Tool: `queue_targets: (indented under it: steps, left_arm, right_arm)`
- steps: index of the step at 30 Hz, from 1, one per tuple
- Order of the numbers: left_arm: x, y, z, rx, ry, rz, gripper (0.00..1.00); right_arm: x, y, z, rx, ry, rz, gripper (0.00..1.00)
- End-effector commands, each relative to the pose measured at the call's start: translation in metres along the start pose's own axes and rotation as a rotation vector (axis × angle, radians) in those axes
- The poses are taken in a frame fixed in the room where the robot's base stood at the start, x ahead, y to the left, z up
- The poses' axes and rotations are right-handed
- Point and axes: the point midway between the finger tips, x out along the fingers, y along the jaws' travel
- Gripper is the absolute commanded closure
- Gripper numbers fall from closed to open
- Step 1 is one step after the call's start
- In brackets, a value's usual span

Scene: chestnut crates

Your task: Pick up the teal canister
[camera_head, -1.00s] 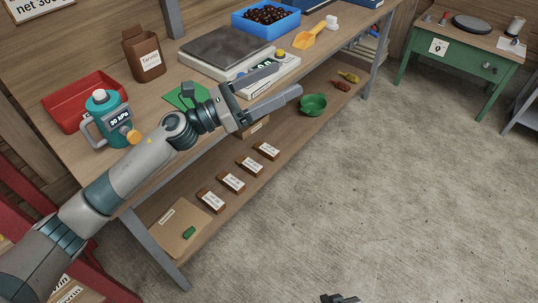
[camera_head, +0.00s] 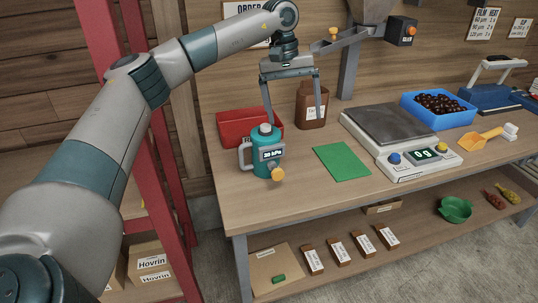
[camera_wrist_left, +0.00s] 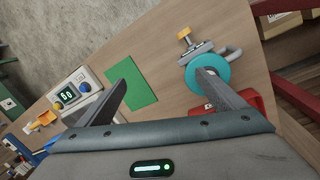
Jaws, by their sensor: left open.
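The teal canister (camera_head: 268,158) stands upright on the workbench, with a grey handle on its left, a pale cap, a dark "30 kPa" display and an orange knob low at the front. It also shows from above in the left wrist view (camera_wrist_left: 218,62), partly hidden by one finger. My left gripper (camera_head: 293,122) points down above the bench, fingers wide apart and empty. In the head view, one finger is above the canister and the other is in front of the brown bag. In the wrist view (camera_wrist_left: 163,80), the canister lies under one finger, off-centre. My right gripper is not in view.
A red tray (camera_head: 235,124) sits behind the canister, and a brown bag (camera_head: 311,108) behind to its right. A green mat (camera_head: 342,160) lies to the right, then a scale (camera_head: 420,165) and a blue crate (camera_head: 462,122). The bench front edge is near the canister.

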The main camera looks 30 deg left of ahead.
Motion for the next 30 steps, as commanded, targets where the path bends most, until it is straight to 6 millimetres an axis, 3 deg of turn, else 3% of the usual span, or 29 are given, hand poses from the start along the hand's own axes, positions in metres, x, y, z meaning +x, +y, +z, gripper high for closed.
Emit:
queue_targets:
  steps: [1, 3, 6, 9, 22, 30]
  left_arm:
    - [-0.019, -0.02, -0.008, -0.001, 0.02, -0.047, 0.1]
    - [-0.036, -0.042, -0.013, 0.002, 0.032, -0.106, 0.1]
    - [-0.053, -0.063, -0.017, 0.002, 0.038, -0.161, 0.1]
    - [-0.06, -0.071, -0.018, 0.003, 0.038, -0.182, 0.1]
    - [-0.056, -0.072, -0.018, 0.003, 0.037, -0.184, 0.1]
    - [-0.024, -0.078, -0.018, 0.003, 0.035, -0.185, 0.1]
  right_arm:
    - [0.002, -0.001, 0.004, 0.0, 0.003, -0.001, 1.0]
    - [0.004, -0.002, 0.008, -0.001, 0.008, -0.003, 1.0]
    - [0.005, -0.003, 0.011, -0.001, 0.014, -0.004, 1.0]
    - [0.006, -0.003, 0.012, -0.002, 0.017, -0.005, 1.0]
    - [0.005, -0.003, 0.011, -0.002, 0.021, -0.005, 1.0]
    - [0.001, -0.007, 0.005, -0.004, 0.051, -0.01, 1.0]
